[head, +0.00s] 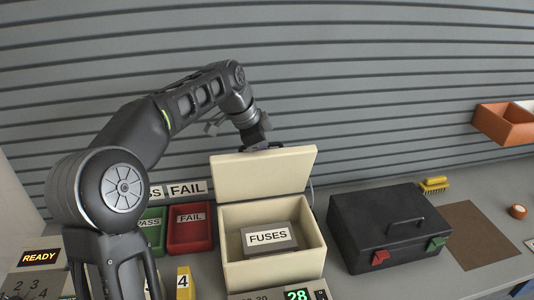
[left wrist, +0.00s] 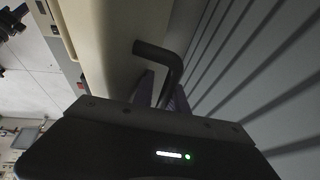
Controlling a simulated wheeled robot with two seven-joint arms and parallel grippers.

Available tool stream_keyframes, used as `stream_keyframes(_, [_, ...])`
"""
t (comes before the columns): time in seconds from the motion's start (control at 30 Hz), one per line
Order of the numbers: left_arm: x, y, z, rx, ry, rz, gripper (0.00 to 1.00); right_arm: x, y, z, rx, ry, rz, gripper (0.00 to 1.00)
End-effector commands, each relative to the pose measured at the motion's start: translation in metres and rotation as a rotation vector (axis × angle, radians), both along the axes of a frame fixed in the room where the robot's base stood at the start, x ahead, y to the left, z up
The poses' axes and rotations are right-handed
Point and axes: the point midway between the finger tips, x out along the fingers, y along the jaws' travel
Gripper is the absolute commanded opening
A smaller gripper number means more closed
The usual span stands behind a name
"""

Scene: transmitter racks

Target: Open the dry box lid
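The cream dry box (head: 273,272) stands on the bench with its lid (head: 262,171) raised, standing up at the back of the box. The box's inside is in plain view. My left gripper (head: 262,143) is behind the lid's top edge, where the lid partly hides its fingers. In the left wrist view a bent black handle (left wrist: 158,50) on the lid's outer face (left wrist: 103,45) runs down between the fingers of my left gripper (left wrist: 162,90), which looks shut on it. The fingertips are dim there. My right gripper is in neither view.
A grey block labelled FUSES (head: 268,239) lies inside the box. A black case (head: 385,225) stands to its right. Green (head: 152,228) and red (head: 190,232) bins stand to its left. A slatted wall (head: 380,90) rises behind the bench.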

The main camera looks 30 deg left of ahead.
Motion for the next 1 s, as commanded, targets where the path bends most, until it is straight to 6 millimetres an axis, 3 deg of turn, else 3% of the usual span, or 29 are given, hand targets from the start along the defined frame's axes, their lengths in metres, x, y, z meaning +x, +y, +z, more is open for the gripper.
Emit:
stream_keyframes(0.37, [-0.002,0.002,0.008,0.001,-0.006,0.0,0.2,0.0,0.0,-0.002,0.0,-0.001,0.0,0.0])
stream_keyframes(0.8, [-0.023,0.016,0.066,0.001,-0.005,0.0,0.2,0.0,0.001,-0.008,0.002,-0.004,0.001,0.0])
stream_keyframes(1.0, [-0.026,0.017,0.072,0.0,-0.001,0.0,0.2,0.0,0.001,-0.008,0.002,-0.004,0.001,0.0])
